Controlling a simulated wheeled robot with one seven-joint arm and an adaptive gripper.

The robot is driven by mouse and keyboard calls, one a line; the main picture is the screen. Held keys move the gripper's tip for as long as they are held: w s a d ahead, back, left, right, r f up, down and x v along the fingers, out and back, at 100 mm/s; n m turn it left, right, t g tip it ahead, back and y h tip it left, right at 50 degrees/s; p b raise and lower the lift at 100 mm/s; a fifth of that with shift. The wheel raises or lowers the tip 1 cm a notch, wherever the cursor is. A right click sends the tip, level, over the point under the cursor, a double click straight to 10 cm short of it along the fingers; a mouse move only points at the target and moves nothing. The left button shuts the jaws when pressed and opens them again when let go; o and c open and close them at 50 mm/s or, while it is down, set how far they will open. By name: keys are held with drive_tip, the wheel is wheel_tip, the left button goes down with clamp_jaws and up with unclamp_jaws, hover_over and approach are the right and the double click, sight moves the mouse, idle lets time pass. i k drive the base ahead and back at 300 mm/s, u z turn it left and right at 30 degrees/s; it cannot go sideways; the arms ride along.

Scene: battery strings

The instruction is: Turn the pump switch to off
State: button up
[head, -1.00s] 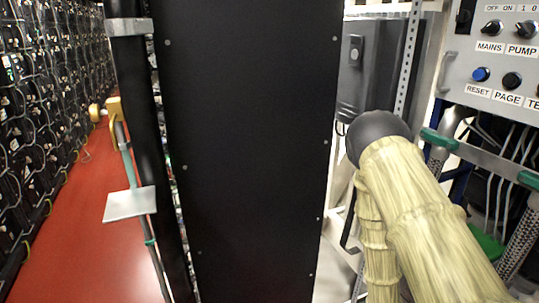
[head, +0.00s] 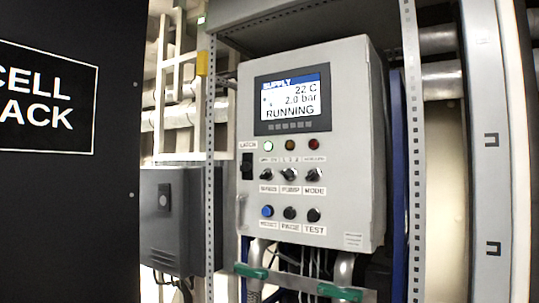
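The pump switch (head: 289,175) is a small black knob in the middle of the upper knob row on a light grey control box (head: 345,190). A PUMP label sits under it. The knob's pointer is too small to read surely. The box's display (head: 292,99) shows SUPPLY, 22 C, 2.0 bar and RUNNING. My gripper is not in view.
The mains knob (head: 267,176) and mode knob (head: 314,175) flank the pump switch closely. Below are a blue button (head: 267,211) and two black ones. A handle (head: 240,212) juts at the box's left edge. A black panel (head: 70,200) fills the left, and perforated posts (head: 411,150) stand nearby.

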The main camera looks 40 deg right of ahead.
sight(289, 174)
drive_tip(key=k, duration=1.3)
drive_tip(key=z, duration=0.2)
drive_tip(key=i, duration=0.85)
drive_tip(key=z, duration=0.3)
